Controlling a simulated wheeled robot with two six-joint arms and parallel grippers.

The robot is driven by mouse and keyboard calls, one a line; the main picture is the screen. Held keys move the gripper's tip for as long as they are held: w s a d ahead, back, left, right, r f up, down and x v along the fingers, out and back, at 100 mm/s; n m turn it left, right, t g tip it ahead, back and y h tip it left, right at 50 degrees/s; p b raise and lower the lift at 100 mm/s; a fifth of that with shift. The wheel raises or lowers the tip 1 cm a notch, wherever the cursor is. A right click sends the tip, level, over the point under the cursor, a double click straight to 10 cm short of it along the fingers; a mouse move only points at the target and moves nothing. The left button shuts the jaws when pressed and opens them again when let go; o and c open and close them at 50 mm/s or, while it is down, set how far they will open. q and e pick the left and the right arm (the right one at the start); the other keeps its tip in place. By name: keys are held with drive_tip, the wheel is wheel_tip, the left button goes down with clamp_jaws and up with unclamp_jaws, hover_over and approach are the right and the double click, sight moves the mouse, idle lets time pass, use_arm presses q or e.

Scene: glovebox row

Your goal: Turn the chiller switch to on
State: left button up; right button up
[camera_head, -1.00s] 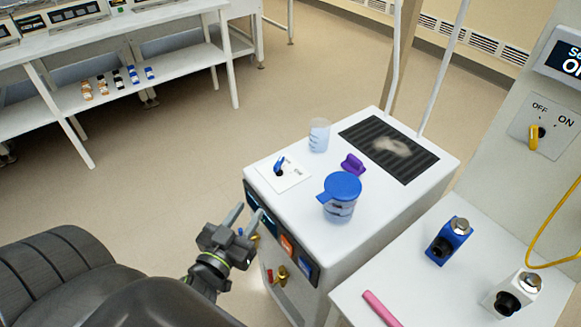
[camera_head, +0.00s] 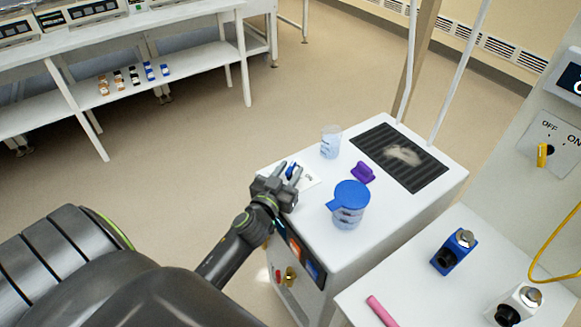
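A white switch plate with a blue handle (camera_head: 291,170) lies on top of the white cabinet (camera_head: 385,228). My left gripper (camera_head: 290,171) is at this plate, its two fingers apart on either side of the blue handle. Whether they touch it I cannot tell. The gripper hides much of the plate and its lettering. A second switch, with a yellow handle (camera_head: 542,155), sits on an upright panel at right marked OFF and ON; its handle points down. No label readable here says which switch is the chiller's. My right gripper is out of view.
On the cabinet top stand a clear beaker (camera_head: 330,142), a purple piece (camera_head: 363,172), a blue-lidded jug (camera_head: 348,205) and a dark grille (camera_head: 398,157). A side table holds a blue block (camera_head: 453,251), a white block (camera_head: 518,304) and a pink rod (camera_head: 381,311).

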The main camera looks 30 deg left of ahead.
use_arm(q)
drive_tip(key=shift+w, duration=0.55)
clamp_jaws()
